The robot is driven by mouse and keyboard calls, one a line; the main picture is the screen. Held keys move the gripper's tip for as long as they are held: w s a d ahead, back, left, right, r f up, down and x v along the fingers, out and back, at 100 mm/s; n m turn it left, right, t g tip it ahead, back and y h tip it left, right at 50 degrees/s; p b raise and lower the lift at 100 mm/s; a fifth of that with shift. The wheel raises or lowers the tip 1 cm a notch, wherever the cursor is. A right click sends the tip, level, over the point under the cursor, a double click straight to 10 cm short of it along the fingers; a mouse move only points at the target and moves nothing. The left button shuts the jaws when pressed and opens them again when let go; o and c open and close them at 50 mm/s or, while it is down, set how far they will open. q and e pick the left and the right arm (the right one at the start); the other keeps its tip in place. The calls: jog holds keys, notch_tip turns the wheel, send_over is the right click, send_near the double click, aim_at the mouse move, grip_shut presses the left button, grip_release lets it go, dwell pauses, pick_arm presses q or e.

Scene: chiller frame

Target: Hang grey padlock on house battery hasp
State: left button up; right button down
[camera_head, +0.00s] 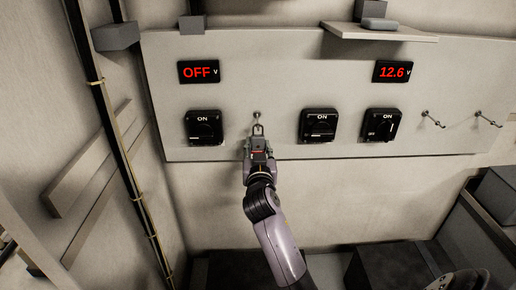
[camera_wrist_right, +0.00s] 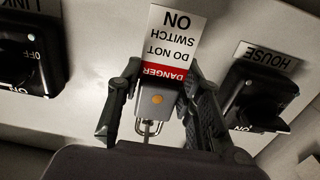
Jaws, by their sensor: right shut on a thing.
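My right gripper (camera_head: 259,146) is shut on the padlock in front of the panel. In the right wrist view, the padlock (camera_wrist_right: 157,100) has a grey body with an orange dot between the fingers (camera_wrist_right: 160,105). Its shackle (camera_wrist_right: 148,127) points away from the tag; in the head view the shackle (camera_head: 257,129) points up, just below a peg (camera_head: 257,115). I cannot tell whether they touch. A white and red danger tag (camera_wrist_right: 172,40) shows at the padlock. The HOUSE switch (camera_wrist_right: 250,100) is also the left switch (camera_head: 203,128) in the head view. Its hasp is not clearly distinguishable.
The LINK switch (camera_head: 318,125) is right of the gripper, with another switch (camera_head: 382,124) beyond it. Two empty pegs (camera_head: 432,119) (camera_head: 487,119) stick out farther right. A shelf (camera_head: 380,33) juts out above.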

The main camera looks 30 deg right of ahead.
jog(key=c, duration=1)
grip_release()
jog(key=shift+c, duration=0.2)
